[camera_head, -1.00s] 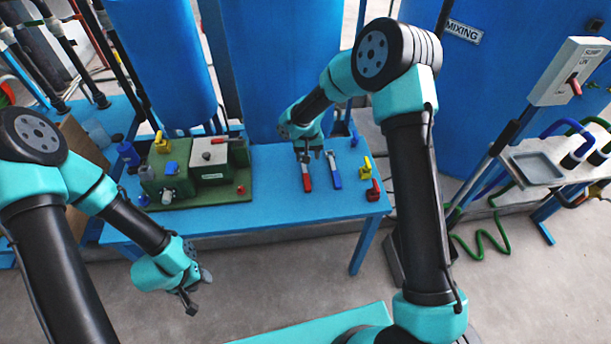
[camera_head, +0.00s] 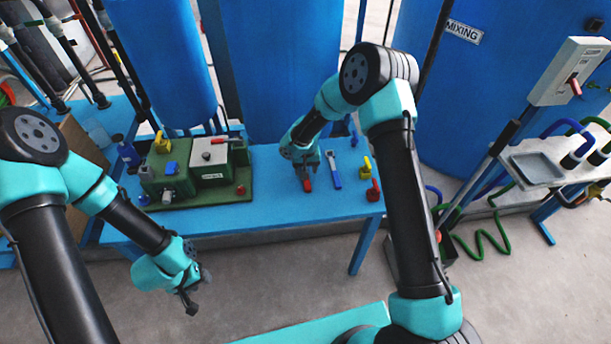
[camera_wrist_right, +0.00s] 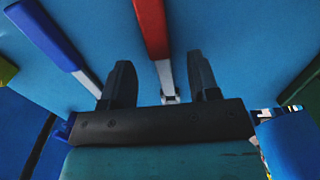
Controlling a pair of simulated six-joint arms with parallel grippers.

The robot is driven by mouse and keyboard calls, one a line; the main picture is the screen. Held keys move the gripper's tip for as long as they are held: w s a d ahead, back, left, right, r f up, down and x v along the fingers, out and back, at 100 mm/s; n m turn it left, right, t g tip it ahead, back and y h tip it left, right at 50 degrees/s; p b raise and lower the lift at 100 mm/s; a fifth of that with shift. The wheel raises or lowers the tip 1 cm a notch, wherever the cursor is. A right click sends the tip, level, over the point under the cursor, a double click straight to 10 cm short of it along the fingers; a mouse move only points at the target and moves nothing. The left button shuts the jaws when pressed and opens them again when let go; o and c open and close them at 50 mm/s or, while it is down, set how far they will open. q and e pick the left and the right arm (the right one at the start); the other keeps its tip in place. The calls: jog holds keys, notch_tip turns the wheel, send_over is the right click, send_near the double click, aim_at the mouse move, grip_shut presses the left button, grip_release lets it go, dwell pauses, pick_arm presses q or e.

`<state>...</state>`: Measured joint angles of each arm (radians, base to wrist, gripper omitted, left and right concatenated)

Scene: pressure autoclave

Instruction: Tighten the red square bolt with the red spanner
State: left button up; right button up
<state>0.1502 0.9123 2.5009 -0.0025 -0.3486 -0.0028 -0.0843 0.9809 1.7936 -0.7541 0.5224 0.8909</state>
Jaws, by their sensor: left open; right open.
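The red spanner (camera_head: 307,184) lies on the blue table, mostly hidden by my right gripper (camera_head: 304,177) in the head view. In the right wrist view, its red handle (camera_wrist_right: 152,28) and silver shank (camera_wrist_right: 166,78) run between the two open fingers of my right gripper (camera_wrist_right: 163,85), not clamped. A small red piece (camera_head: 240,189) sits at the right front of the green base; it may be the red square bolt, but its shape is too small to tell. My left gripper (camera_head: 197,291) is open and empty in front of the table.
A blue-handled spanner (camera_head: 334,172) lies just right of the red one. Yellow (camera_head: 366,168) and red (camera_head: 374,191) pieces stand at the table's right end. The green autoclave unit (camera_head: 168,172) stands on the left; the table front between is clear.

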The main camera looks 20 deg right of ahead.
notch_tip(320, 180, down, 2)
jog(key=shift+f, duration=0.2)
dwell(0.3)
grip_shut()
dwell(0.4)
